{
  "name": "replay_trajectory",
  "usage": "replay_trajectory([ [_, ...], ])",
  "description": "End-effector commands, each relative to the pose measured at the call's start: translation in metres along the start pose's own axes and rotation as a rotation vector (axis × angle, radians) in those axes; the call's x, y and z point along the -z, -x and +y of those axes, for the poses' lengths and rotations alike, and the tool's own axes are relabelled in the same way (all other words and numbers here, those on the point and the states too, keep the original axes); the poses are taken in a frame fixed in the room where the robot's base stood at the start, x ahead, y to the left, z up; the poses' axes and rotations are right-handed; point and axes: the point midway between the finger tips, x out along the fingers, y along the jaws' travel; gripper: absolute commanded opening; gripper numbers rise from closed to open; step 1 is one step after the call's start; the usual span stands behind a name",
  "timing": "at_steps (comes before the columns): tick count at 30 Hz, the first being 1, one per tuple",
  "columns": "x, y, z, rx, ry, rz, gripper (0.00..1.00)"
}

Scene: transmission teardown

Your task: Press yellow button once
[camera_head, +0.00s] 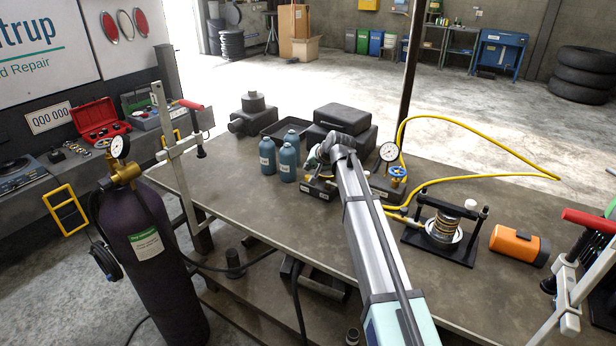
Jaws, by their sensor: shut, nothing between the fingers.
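My arm reaches from the bottom of the picture to the middle of the workbench (270,228). My gripper (315,161) is at its far end, shut and empty, over a small dark control box (318,190). The box has small light marks on its front edge. I cannot make out a yellow button; the gripper and arm cover part of the box. Whether the fingertips touch the box cannot be told.
Several blue bottles (288,160) stand just left of the gripper. Black cases (343,125) are behind it. A pressure gauge (389,152), yellow hose (470,176), press fixture (444,228) and orange cylinder (519,245) are to the right. The bench's front left is clear.

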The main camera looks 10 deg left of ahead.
Motion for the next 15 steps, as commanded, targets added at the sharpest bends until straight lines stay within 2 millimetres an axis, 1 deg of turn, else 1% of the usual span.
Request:
replay_trajectory([
  [9, 0.016, 0.022, -0.016, 0.001, 0.000, 0.002, 0.00],
  [15, 0.022, 0.030, -0.022, 0.000, 0.000, 0.000, 0.00],
])
